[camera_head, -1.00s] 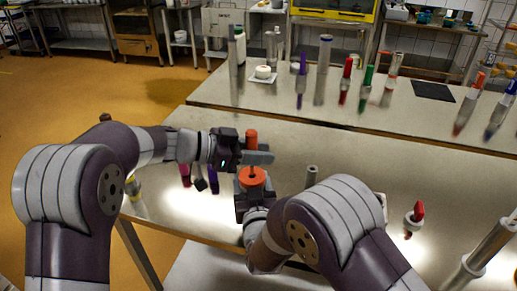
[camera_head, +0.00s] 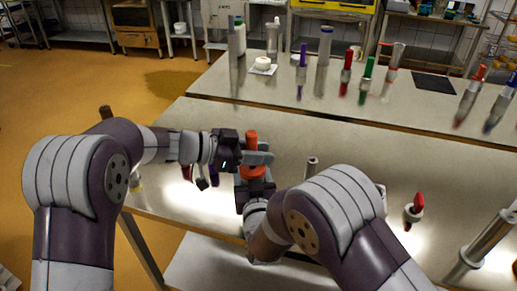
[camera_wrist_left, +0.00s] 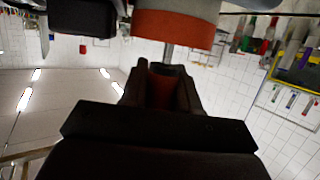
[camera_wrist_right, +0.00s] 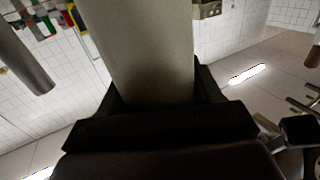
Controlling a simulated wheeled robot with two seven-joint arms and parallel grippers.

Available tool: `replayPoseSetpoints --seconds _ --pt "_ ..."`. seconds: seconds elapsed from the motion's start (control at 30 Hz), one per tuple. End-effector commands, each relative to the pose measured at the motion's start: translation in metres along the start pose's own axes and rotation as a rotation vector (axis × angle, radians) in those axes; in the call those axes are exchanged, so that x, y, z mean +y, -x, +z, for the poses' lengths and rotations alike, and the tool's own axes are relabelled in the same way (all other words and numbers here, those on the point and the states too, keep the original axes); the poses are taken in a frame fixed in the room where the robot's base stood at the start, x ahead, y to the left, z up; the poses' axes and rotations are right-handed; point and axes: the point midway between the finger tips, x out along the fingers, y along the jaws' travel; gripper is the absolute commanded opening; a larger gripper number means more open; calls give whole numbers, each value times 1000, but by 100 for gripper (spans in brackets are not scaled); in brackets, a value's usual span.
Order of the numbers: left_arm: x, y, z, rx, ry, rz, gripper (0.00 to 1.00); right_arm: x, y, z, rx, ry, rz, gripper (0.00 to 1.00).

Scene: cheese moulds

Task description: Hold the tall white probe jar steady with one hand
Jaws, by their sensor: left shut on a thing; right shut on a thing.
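The tall jar shows as a pale off-white body (camera_wrist_right: 148,50) in the right wrist view, shut between the fingers of my right gripper (camera_head: 254,192). In the head view only its orange lid (camera_head: 253,172) shows clearly; the gripper hides the body. The jar looks upright above the near table. My left gripper (camera_head: 257,157) is shut on an orange-red probe handle (camera_head: 251,136) just above the lid. In the left wrist view the handle (camera_wrist_left: 161,88) stands a short gap from the lid (camera_wrist_left: 174,27), and a thin metal rod (camera_wrist_left: 168,53) spans the gap.
A grey cylinder (camera_head: 311,168) and a red-topped probe (camera_head: 414,206) stand on the near table (camera_head: 345,143) to the right. A metal tube (camera_head: 486,244) is at the lower right. Several coloured tubes stand on the far table (camera_head: 210,88). A purple item is partly hidden under my left gripper.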

Motion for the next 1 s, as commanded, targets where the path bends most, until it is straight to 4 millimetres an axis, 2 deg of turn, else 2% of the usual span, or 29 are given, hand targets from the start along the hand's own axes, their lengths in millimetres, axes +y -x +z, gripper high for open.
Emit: replayPoseSetpoints --seconds 0.67,0.7,0.77,0.8,1.0 --pt "0 -5 16 0 0 0 0 0 0 0 0 0 0 28" --pt "0 -5 16 0 0 0 37 0 0 0 -1 0 0 28" --pt "0 -5 16 0 0 0 56 0 0 0 -1 0 0 28" --pt "0 -5 16 0 -1 0 60 0 0 0 -1 0 0 28" --pt "0 -5 16 0 0 0 60 0 0 0 -1 0 0 28"
